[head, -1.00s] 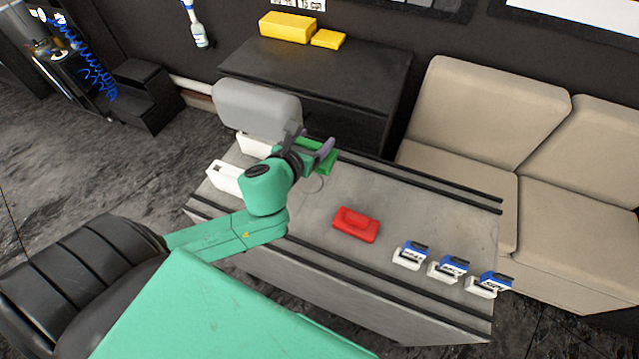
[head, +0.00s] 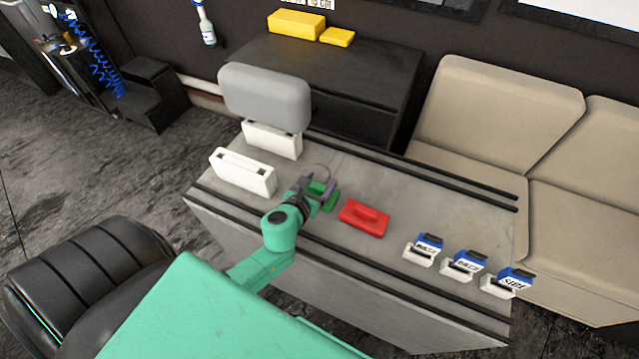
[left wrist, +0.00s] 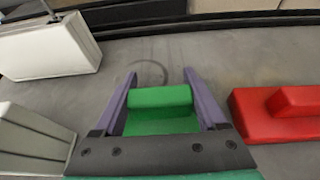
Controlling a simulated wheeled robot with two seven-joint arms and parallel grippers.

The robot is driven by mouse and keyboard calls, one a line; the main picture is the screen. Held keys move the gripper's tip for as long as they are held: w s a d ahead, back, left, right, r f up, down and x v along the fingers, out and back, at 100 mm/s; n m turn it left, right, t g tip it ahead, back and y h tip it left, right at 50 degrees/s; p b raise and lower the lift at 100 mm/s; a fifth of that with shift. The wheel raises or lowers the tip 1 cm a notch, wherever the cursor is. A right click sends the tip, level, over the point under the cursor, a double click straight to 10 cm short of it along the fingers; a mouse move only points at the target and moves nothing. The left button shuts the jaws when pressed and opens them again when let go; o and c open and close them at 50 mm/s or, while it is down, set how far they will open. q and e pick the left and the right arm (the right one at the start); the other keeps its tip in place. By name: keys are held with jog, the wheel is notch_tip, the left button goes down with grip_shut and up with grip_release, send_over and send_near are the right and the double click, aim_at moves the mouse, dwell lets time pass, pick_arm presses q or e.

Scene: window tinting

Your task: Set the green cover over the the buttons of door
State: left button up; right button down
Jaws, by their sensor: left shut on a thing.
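The green cover (head: 329,202) is near the middle of the grey table, left of a red block. My left gripper (head: 318,191) is shut on it. In the left wrist view the green cover (left wrist: 160,98) sits between the two purple fingers of my left gripper (left wrist: 161,78), with its raised part toward the fingertips. I cannot tell whether it touches the table. Two white blocks stand at the table's left end, one in front (head: 243,172) with dark slots on top, one behind (head: 272,139). I cannot make out which thing holds the buttons. My right gripper is not in view.
The red block with a raised part (head: 364,217) lies close to the right of my gripper. Several white-and-blue labelled pieces, one here (head: 425,248), stand at the table's right end. A grey rounded panel (head: 265,94) rises behind the back white block. The table's back middle (head: 400,185) is clear.

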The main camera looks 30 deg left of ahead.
pick_arm(q)
jog(key=shift+f, duration=0.1)
jog(key=o, duration=1.3)
jog(key=shift+r, duration=0.25)
jog(key=shift+s, duration=0.3)
jog(key=b+v, duration=0.2)
jog(key=v, duration=0.8)
jog(key=shift+s, duration=0.25)
jog(key=shift+s+r, duration=0.3)
jog(key=shift+s, duration=0.05)
